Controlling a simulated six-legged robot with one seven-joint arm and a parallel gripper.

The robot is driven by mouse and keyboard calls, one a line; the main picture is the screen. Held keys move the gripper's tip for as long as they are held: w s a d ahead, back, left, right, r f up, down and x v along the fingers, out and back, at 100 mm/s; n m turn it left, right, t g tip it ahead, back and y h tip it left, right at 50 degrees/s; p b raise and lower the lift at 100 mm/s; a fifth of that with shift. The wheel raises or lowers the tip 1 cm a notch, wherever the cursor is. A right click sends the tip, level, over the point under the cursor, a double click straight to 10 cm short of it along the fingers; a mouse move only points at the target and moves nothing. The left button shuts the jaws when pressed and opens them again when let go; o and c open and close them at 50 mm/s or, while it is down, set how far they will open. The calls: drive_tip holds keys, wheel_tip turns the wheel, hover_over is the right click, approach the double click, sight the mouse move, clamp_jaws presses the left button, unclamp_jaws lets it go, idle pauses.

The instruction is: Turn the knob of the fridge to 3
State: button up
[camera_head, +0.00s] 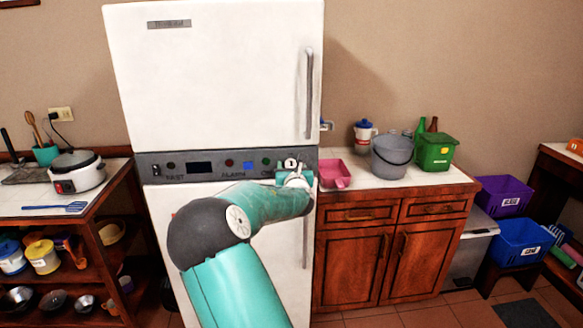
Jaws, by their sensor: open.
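The white fridge (215,75) stands in the middle, with a grey control strip (215,165) between its upper and lower doors. A white round knob (291,163) sits near the right end of the strip. Its number mark is too small to read. My teal arm reaches up from the bottom of the view to the strip's right end. My gripper (294,175) is open, just below and in front of the knob. It partly hides the strip there, and I cannot tell whether its fingers touch the knob.
Small buttons and a dark display (200,168) lie along the strip. Vertical handles (309,95) run down the doors' right side. A pink tray (334,174), grey bucket (391,157) and green bin (435,151) stand on the right counter. A rice cooker (77,172) stands left.

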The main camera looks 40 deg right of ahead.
drive_tip(key=c, duration=1)
